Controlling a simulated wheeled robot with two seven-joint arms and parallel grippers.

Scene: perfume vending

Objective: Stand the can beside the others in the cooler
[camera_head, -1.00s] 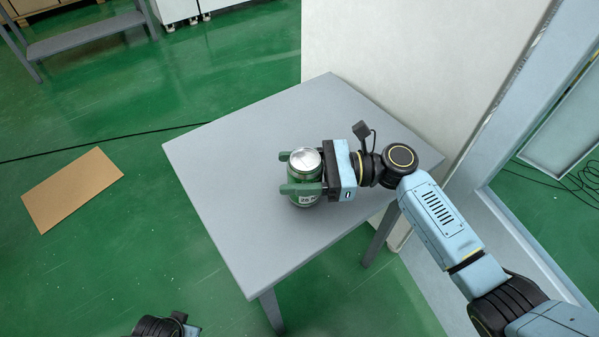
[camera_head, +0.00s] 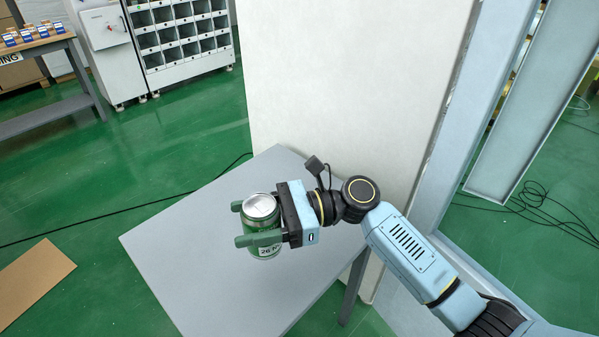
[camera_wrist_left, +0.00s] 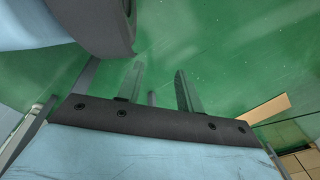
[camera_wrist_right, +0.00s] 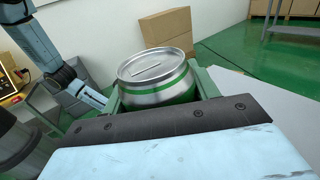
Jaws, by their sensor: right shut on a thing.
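A green and silver can (camera_head: 262,222) is held upright between the fingers of my right gripper (camera_head: 256,224), which is shut on it over the grey table (camera_head: 190,282). I cannot tell whether its base touches the table. In the right wrist view the can (camera_wrist_right: 158,76) shows its silver lid between the fingers (camera_wrist_right: 160,92). My left gripper (camera_wrist_left: 157,92) shows only in the left wrist view, its fingers apart and empty above the green floor. No other cans are in view, and I cannot pick out the inside of a cooler.
A tall white panel (camera_head: 345,110) stands right behind the table, with a light blue frame (camera_head: 455,130) beside it. Black cables (camera_head: 545,205) lie on the floor at the right. A brown sheet (camera_head: 30,280) lies on the floor at the left. A shelf unit (camera_head: 185,45) stands far back.

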